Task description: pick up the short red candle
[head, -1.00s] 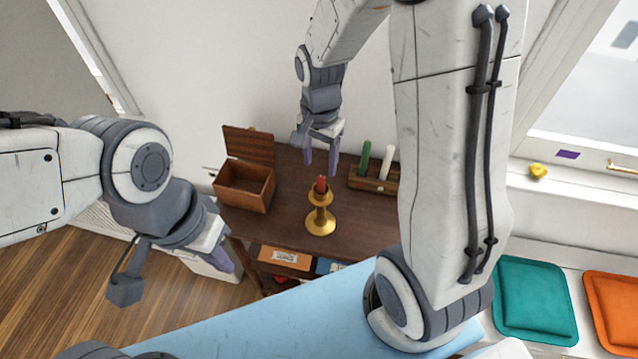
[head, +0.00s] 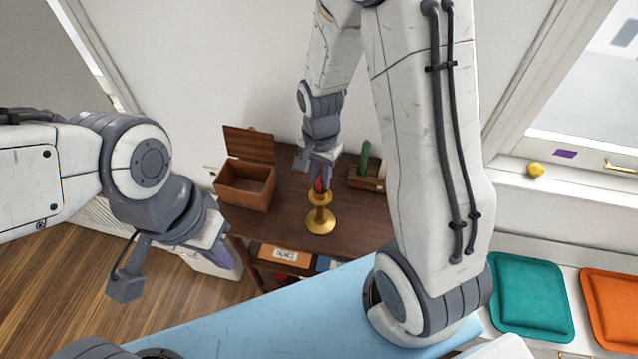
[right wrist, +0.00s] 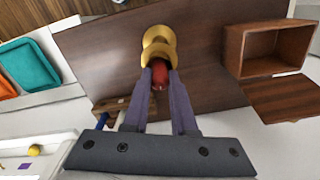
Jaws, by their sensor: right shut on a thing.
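The short red candle (head: 319,185) stands upright in a brass candlestick (head: 321,221) on the dark wooden table (head: 285,225). My right gripper (head: 322,178) has come down over the candle from above, and its fingers are shut on it. In the right wrist view the red candle (right wrist: 161,75) sits between the two fingertips, with the candlestick (right wrist: 157,50) just beyond it. The candle is still at the candlestick's cup. My left gripper (head: 222,249) hangs off to the left, away from the table; its jaw opening cannot be made out.
An open wooden box (head: 245,185) stands left of the candlestick. A wooden rack (head: 365,182) with a green candle (head: 364,158) stands behind to the right, partly hidden by my right arm. Teal (head: 530,298) and orange (head: 613,305) cushions lie at the right.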

